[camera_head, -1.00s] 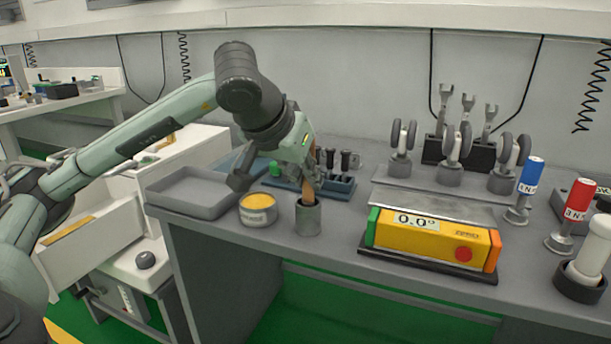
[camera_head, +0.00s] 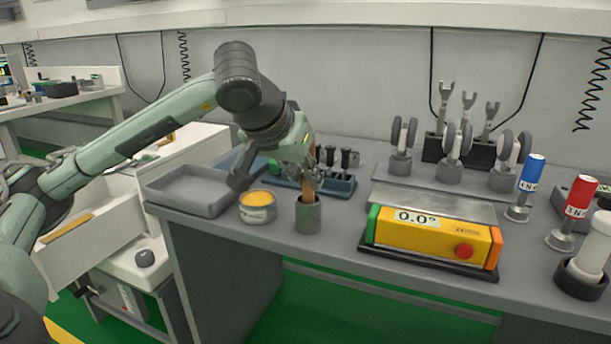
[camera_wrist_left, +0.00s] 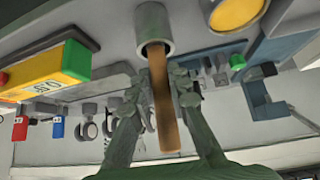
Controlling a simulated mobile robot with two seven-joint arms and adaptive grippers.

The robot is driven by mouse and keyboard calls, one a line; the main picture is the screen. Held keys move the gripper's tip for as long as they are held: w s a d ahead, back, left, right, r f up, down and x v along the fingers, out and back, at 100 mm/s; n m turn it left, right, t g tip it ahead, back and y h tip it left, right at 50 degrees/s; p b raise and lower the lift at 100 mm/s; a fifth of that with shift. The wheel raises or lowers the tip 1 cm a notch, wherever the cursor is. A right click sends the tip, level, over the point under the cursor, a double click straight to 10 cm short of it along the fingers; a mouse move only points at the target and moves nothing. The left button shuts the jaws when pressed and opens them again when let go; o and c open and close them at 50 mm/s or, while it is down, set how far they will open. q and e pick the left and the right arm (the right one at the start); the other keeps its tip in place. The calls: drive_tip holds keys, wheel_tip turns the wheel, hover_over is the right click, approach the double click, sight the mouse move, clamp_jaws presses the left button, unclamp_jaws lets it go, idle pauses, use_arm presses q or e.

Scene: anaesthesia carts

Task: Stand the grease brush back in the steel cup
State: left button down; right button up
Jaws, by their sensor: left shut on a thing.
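The grease brush shows as a brown wooden handle (camera_wrist_left: 165,105) in the left wrist view. My left gripper (camera_wrist_left: 160,85) is shut on it. The steel cup (camera_head: 308,216) is a grey cylinder near the front edge of the bench. In the head view my left gripper (camera_head: 316,178) is just above the cup, and part of the brush (camera_head: 308,188) shows below the fingers at the cup's mouth. In the wrist view the steel cup (camera_wrist_left: 153,22) meets the handle's far end, which appears inside the rim. The bristles are hidden. My right gripper is not in view.
A tin of yellow grease (camera_head: 258,208) stands just left of the cup, beside a grey tray (camera_head: 190,207). A blue tool rack (camera_head: 338,187) is behind. A yellow level box (camera_head: 430,237) lies to the right. Bare bench lies between cup and box.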

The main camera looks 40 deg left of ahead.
use_arm(q)
unclamp_jaws()
idle(0.8)
idle(0.5)
drive_tip(key=v, duration=1.2)
drive_tip(key=shift+a, duration=0.1)
